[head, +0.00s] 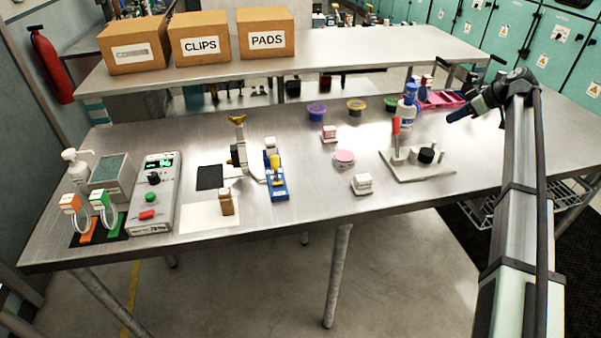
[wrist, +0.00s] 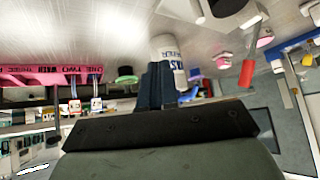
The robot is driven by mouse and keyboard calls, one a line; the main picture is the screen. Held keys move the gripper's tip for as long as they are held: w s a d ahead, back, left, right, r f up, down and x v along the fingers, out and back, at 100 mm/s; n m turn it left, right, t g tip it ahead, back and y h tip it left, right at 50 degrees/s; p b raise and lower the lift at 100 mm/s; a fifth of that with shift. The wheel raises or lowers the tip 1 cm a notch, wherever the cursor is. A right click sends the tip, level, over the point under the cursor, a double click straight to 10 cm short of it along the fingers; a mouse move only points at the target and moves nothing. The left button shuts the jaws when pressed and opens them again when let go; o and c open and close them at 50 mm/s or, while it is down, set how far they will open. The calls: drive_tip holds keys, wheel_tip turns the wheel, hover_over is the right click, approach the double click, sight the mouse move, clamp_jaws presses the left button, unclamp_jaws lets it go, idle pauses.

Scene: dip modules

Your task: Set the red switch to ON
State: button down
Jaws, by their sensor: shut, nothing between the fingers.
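My gripper (head: 456,116) is raised over the far right of the table, well away from the box. Its dark fingers (wrist: 161,84) are together and empty in the wrist view, where I cannot make out the switch.
A plate with a red-handled tool (head: 417,172) lies nearer my gripper.

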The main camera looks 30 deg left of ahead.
sight(147, 213)
drive_tip(key=s+a+r+n+g+h, duration=0.1)
drive_tip(key=s+a+r+n, duration=0.2)
drive_tip(key=s+a, duration=0.75)
drive_tip(key=s+a+r+n+g+h, duration=0.1)
drive_tip(key=s+a+r+n+h, duration=0.15)
drive_tip(key=s+a, duration=0.8)
drive_tip(key=s+a+r+n+g, duration=0.1)
drive_tip(key=s+a+r+n, duration=0.35)
drive_tip(key=a, duration=1.15)
drive_tip(key=s+a+r+n+h, duration=0.15)
drive_tip(key=s+a, duration=0.35)
drive_tip(key=s, duration=0.5)
drive_tip(key=s+a+r+n+h, duration=0.15)
drive_tip(key=s+a, duration=0.25)
drive_tip(key=s, duration=0.6)
drive_tip(key=s+a+f+m+g+y, duration=0.1)
drive_tip(key=s+f, duration=0.1)
drive_tip(key=s, duration=0.9)
drive_tip(key=s+a+f+m+g+y, duration=0.1)
drive_tip(key=s+a+f+y, duration=0.1)
drive_tip(key=s, duration=0.9)
drive_tip(key=shift+a+f, duration=0.25)
drive_tip(key=shift+f, duration=0.5)
